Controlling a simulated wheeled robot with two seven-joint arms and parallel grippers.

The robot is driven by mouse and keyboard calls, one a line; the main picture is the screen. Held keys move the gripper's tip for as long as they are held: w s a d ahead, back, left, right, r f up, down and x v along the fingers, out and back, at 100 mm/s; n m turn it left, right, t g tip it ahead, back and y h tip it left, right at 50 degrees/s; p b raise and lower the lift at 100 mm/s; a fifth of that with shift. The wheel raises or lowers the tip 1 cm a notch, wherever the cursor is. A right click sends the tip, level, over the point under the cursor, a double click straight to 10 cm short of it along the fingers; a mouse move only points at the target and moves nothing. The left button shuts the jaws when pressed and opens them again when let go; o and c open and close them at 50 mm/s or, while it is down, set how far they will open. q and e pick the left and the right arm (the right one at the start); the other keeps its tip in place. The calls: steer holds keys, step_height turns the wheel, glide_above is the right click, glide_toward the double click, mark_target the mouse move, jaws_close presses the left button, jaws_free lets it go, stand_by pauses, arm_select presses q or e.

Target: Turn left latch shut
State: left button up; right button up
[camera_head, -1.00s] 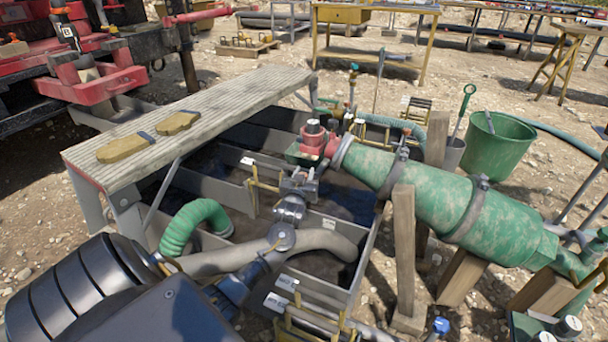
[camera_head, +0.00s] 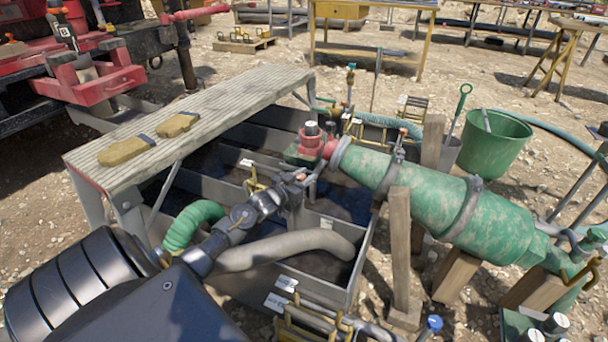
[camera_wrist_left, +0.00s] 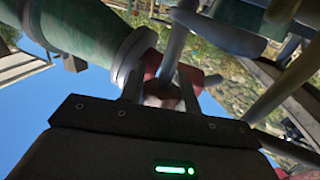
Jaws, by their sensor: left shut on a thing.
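The large green mottled cone (camera_head: 425,205) lies over the right side of the mud tank (camera_head: 358,275). A pale collar (camera_head: 340,153) and a red fitting (camera_head: 314,143) are at its narrow left end. My left gripper (camera_head: 314,172) is just below the red fitting. In the left wrist view my left gripper (camera_wrist_left: 160,92) is shut on a slim grey bar, which I take for the left latch (camera_wrist_left: 175,45). The red fitting (camera_wrist_left: 155,68) is behind the fingers there. The latch is tiny and mostly hidden in the head view. My right gripper is not in view.
A ribbed plank walkway (camera_head: 215,118) with tan gloves (camera_head: 127,150) crosses the tank's left side. A wooden post (camera_head: 399,250) stands before the cone. A green bucket (camera_head: 497,140) stands behind.

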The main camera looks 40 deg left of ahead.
arm_select(q)
steer(key=shift+m+h, duration=0.6)
steer(key=shift+h, duration=0.3)
steer(key=shift+d, duration=0.15)
steer(key=o, duration=1)
steer(key=shift+s, duration=0.25)
steer(key=s+p, duration=0.1)
steer(key=s, duration=0.2)
steer(key=s+a+p, duration=0.1)
steer(key=s, duration=0.6)
steer(key=shift+s+a+p, duration=0.1)
steer(key=shift+a+p, duration=0.1)
steer(key=shift+p, duration=0.2)
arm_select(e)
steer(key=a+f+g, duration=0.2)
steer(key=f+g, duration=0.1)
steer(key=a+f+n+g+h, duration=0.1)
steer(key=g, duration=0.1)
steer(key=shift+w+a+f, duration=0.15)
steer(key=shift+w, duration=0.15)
